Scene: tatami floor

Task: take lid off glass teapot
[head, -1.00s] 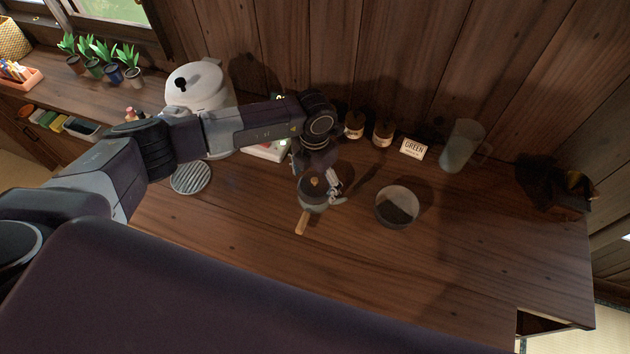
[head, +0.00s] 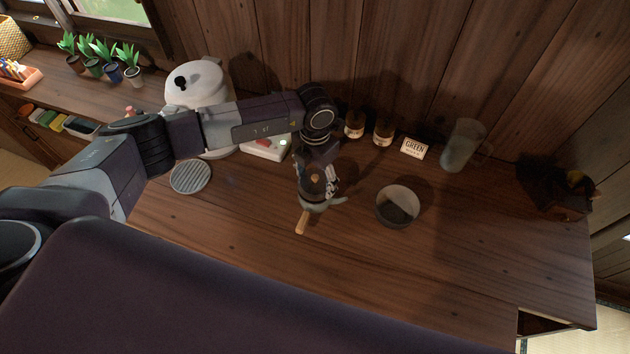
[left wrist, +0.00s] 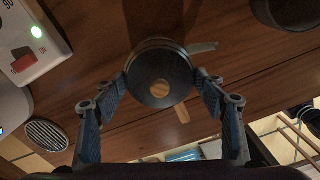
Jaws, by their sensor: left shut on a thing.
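The glass teapot (head: 312,207) stands on the wooden counter, with a wooden side handle (head: 302,223) toward me and a spout to the right. Its round dark lid (left wrist: 160,62) has a wooden knob and fills the middle of the left wrist view, hiding most of the pot. My left gripper (head: 316,185) points down over the teapot. In the left wrist view its fingers (left wrist: 160,90) press on opposite sides of the lid's rim, so it is shut on the lid. I cannot tell whether the lid is clear of the pot. My right gripper is not in view.
A dark bowl (head: 398,208) stands to the right of the teapot. Behind are small jars (head: 383,134), a GREEN sign (head: 414,148) and a clear glass (head: 462,146). The right front counter is clear.

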